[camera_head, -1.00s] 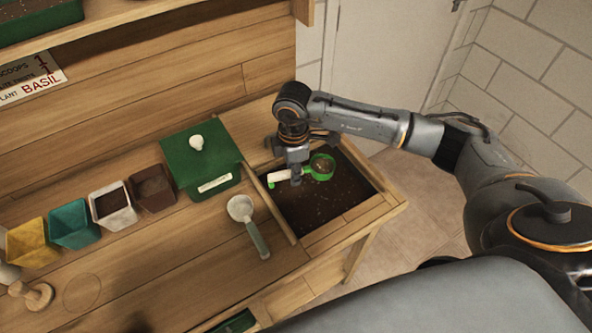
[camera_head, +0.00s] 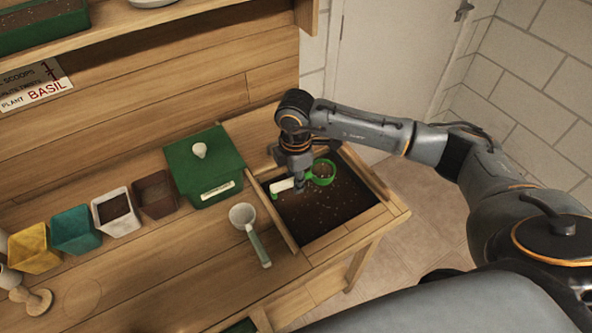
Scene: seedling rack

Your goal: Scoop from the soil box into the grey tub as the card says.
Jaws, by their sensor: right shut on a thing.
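My right gripper (camera_head: 299,186) is shut on the white handle of a green scoop (camera_head: 323,181). It holds the scoop over the soil box (camera_head: 287,231), a wooden-edged bay of dark, speckled soil at the bench's right end. The scoop's round cup looks brown inside; I cannot tell how much soil it holds or whether it touches the soil below. A pale grey-white tub (camera_head: 122,226) with dark soil in it stands in the row at left. The card (camera_head: 34,85) on the back wall is cut off at the left; "SCOOPS", "1" and "PLANT BASIL" can be read. My left gripper is not in view.
A green lidded box (camera_head: 205,167) stands left of the soil box. A second, pale scoop (camera_head: 257,244) lies in front of it. Yellow (camera_head: 37,259), teal (camera_head: 76,240) and brown (camera_head: 156,207) pots flank the tub. A wooden tool (camera_head: 36,301) stands at front left.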

